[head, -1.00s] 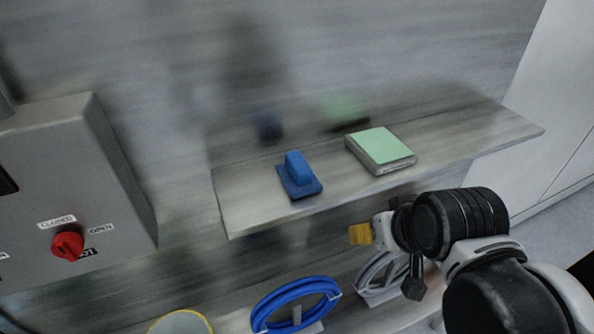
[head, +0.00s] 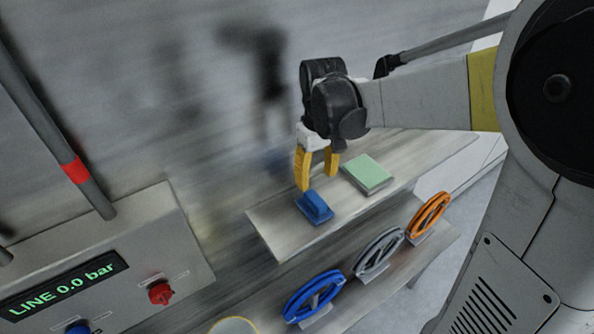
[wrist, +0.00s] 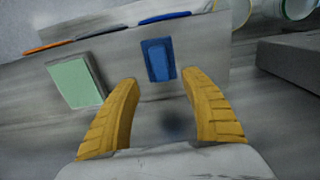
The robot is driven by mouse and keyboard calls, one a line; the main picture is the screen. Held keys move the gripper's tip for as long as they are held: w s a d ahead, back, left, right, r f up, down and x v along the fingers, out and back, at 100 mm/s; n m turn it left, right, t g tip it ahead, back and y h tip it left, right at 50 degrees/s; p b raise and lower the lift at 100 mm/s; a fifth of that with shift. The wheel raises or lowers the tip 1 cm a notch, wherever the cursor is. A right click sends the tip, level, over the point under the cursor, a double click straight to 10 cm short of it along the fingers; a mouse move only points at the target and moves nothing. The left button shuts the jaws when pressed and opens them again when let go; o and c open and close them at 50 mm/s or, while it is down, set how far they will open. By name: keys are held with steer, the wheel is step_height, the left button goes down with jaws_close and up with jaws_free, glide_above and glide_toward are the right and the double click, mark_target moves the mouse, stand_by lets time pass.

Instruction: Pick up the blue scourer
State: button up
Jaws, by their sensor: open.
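The blue scourer (head: 315,207) is a blue pad with a raised grip, lying on the grey shelf (head: 283,235). It also shows in the wrist view (wrist: 158,60), beyond my fingertips and roughly midway between them. My gripper (head: 318,180) is open, with its yellow fingers pointing down just above and behind the scourer in the head view. In the wrist view my two yellow fingers (wrist: 165,80) are spread with nothing between them. I cannot tell from the head view whether a fingertip touches the scourer.
A green-topped pad (head: 368,173) lies on the shelf to the right of the scourer. A control box (head: 110,270) stands at the left. A metal wall rises behind the shelf.

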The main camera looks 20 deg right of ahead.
mark_target(315, 198)
step_height(315, 198, down, 3)
steer(key=shift+w+d+f, duration=0.1)
steer(key=shift+d, duration=0.05)
step_height(315, 198, down, 6)
steer(key=shift+r, duration=0.1)
jaws_close()
